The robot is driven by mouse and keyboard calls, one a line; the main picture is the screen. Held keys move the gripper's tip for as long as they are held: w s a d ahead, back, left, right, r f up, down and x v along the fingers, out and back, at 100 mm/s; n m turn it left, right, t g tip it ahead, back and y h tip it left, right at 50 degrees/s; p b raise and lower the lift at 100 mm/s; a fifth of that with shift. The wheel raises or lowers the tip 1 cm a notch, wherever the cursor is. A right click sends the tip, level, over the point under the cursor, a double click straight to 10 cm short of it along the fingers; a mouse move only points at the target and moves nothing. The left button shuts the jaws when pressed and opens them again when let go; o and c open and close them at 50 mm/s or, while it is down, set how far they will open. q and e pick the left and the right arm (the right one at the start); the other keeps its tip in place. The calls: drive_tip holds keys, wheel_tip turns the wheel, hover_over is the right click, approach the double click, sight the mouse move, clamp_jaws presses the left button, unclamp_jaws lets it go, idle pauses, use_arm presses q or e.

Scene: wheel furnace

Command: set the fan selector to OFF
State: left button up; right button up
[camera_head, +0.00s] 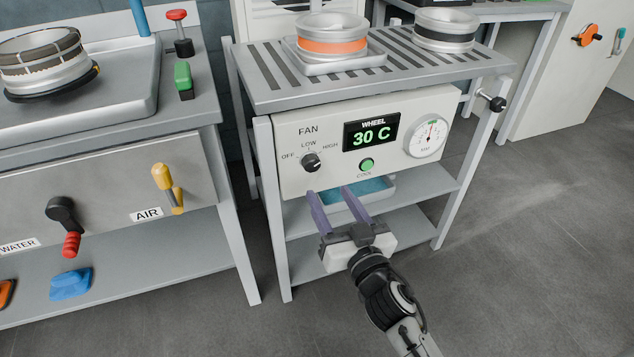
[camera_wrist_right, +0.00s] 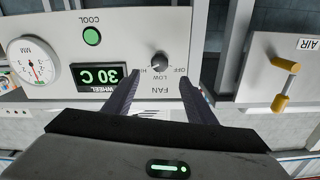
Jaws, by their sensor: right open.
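The fan selector (camera_head: 311,162) is a small dark round knob on the pale control panel (camera_head: 290,182), with OFF at its left, LOW above it and HIGH at its right. I cannot tell for sure which label its pointer faces. My right gripper (camera_head: 328,191) is open and empty, its fingers pointing at the panel from below the knob. In the right wrist view the panel is upside down, and the knob (camera_wrist_right: 160,61) shows between the two fingertips (camera_wrist_right: 160,78), apart from them. My left gripper is not in view.
The panel also carries a display (camera_head: 371,132) reading 30 C, a green COOL button (camera_head: 366,165) and a dial gauge (camera_head: 427,136). Wheels stand on the slatted top above. A blue tray (camera_head: 370,190) sits on the shelf below. The left bench has a yellow AIR lever (camera_head: 163,177).

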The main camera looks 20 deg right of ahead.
sight(313, 166)
drive_tip(key=w+b, duration=0.1)
drive_tip(key=w, duration=0.8)
drive_tip(key=shift+w+a, duration=0.1)
drive_tip(key=shift+w, duration=0.3)
drive_tip(key=c, duration=1)
drive_tip(key=shift+c, duration=0.2)
